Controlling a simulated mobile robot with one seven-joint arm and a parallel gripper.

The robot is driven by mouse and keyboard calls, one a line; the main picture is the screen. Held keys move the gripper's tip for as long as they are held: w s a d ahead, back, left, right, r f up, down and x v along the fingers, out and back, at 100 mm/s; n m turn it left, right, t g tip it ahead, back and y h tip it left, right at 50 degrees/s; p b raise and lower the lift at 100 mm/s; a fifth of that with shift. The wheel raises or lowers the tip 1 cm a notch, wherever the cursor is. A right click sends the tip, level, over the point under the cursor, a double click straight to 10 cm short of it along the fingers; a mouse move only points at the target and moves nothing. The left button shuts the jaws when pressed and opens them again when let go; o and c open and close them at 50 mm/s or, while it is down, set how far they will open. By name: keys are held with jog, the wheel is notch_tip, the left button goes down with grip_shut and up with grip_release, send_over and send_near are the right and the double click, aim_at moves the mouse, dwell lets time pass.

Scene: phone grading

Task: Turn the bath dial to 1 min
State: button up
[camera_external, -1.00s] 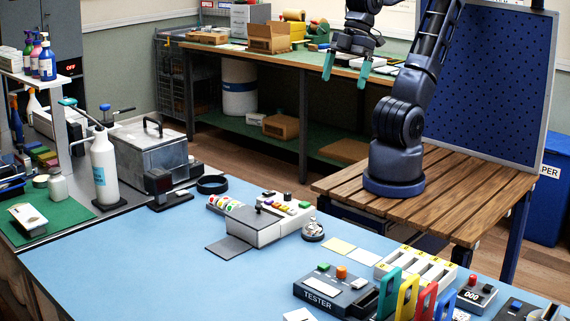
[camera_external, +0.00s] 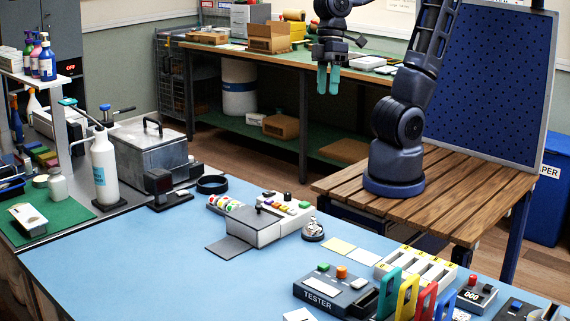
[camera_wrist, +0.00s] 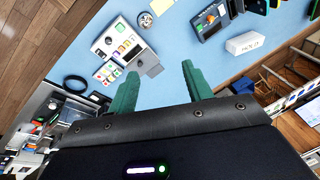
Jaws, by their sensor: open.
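A grey metal bath (camera_external: 150,155) with a black lid handle stands at the left end of the blue bench in the external view. A small dark box (camera_external: 158,182) is at its front right corner. I cannot make out the dial or its setting. My gripper (camera_external: 328,80) hangs high in the air, fingers down, well to the right of the bath and empty. In the wrist view my gripper (camera_wrist: 160,85) shows two green fingers spread apart with nothing between them. The bath is not clear in the wrist view.
A white spray bottle (camera_external: 104,165) stands left of the bath, and a black ring (camera_external: 212,184) lies to its right. A label machine (camera_external: 268,220), a bell (camera_external: 313,231) and a tester (camera_external: 335,290) stand on the bench. The bench's front left area is clear.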

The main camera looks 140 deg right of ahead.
jog(key=w+d+f+m+y, duration=0.1)
jog(key=w+d+f+m, duration=0.25)
jog(key=d, duration=0.35)
jog(key=w+d+f+m+t+y, duration=0.1)
jog(key=w+d+f+m+y, duration=0.2)
jog(key=d, duration=0.5)
jog(key=w+d+f+m, duration=0.1)
jog(key=w+d+m, duration=0.2)
jog(key=d+m, duration=0.3)
jog(key=m+t+h, duration=0.4)
jog(key=m+t, duration=0.6)
jog(key=m, duration=0.7)
send_near(190, 159)
jog(key=x, duration=0.4)
jog(key=d+x, duration=0.1)
jog(key=x, duration=0.2)
jog(key=shift+d+f, duration=0.15)
jog(key=shift+f, duration=0.05)
jog(key=c, duration=1)
jog(key=shift+o, duration=0.2)
